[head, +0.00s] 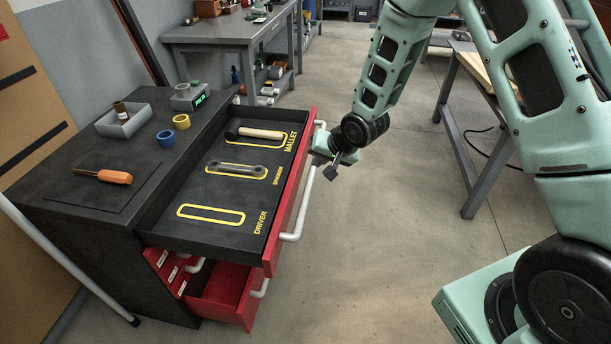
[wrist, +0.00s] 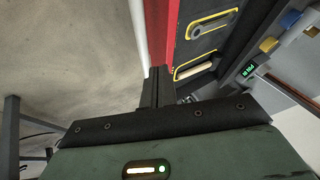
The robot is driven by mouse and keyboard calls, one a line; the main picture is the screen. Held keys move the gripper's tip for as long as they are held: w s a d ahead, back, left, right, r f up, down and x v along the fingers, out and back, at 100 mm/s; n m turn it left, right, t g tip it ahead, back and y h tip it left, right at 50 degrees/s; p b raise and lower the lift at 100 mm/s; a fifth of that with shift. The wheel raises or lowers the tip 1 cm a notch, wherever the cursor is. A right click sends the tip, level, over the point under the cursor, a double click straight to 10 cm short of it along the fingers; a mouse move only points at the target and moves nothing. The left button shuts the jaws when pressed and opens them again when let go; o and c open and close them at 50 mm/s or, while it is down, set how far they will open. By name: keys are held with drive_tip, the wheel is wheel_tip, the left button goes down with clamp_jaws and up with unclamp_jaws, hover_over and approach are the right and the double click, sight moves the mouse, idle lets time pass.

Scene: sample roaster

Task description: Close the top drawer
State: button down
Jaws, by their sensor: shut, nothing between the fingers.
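The top drawer (head: 225,222) of the dark cabinet is pulled out. It has a red front and a pale bar handle (head: 301,205), and yellow outlines marked MALLET, SPANNER and DRIVER inside. A mallet (head: 258,133) and a spanner (head: 238,169) lie in it; the driver outline is bare. My gripper (head: 333,170) is outside the drawer front, near the handle's far end. In the wrist view, its fingers (wrist: 157,88) are together, beside the red front and the handle (wrist: 138,35). I cannot tell whether they touch the drawer.
A lower red drawer (head: 222,310) is also open. On the cabinet top are an orange-handled screwdriver (head: 103,176), a grey bin (head: 124,124), tape rolls (head: 166,138) and a small display (head: 190,97). Grey workbenches stand behind and at right. The floor (head: 390,260) before the drawer is clear.

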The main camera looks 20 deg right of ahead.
approach(298, 176)
drive_tip(key=x, duration=0.4)
drive_tip(key=shift+w+a+f, duration=0.1)
drive_tip(key=shift+f, duration=0.15)
drive_tip(key=shift+a, duration=0.1)
